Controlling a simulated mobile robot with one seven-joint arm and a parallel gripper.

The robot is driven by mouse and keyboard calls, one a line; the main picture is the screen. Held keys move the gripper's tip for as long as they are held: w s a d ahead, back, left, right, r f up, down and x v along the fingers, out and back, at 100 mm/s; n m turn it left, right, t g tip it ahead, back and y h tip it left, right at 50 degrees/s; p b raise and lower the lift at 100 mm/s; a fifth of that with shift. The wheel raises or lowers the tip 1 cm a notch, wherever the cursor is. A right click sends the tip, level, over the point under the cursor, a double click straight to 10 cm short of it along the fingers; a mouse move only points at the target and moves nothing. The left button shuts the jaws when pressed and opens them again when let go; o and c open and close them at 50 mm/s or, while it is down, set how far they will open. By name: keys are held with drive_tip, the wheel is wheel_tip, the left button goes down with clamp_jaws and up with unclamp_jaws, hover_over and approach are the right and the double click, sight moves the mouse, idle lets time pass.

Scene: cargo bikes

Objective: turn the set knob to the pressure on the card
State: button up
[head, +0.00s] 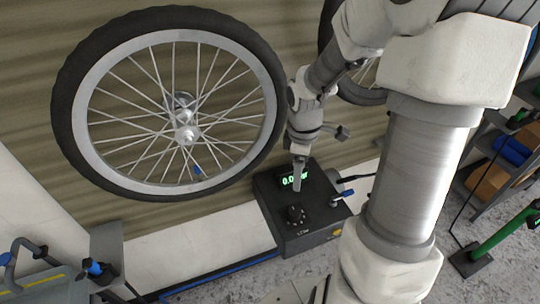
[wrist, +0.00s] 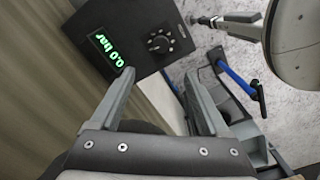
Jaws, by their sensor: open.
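The black pump box (head: 320,222) stands on the pale ledge below the wheel. Its set knob (head: 295,214) is round and dark; in the wrist view the knob (wrist: 158,43) has pale marks around it. The green display (wrist: 106,50) reads 0.0 bar; in the head view a finger partly covers it. A small pale marking on the box front is too small to read surely, and I cannot make out a separate card. My gripper (head: 299,178) is above the box, apart from the knob. In the wrist view my gripper (wrist: 159,78) is open and empty, its fingers short of the knob.
A spoked wheel (head: 72,110) hangs at the left, close to my wrist. A blue-handled lever or fitting (head: 345,194) sits at the box's right side. A grey bracket (head: 107,240) stands at lower left. Shelves with boxes are at right.

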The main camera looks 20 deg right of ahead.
sight(295, 211)
wheel_tip(295, 211, down, 18)
drive_tip(key=b, duration=0.3)
drive_tip(key=shift+d, duration=0.1)
idle(0.3)
clamp_jaws()
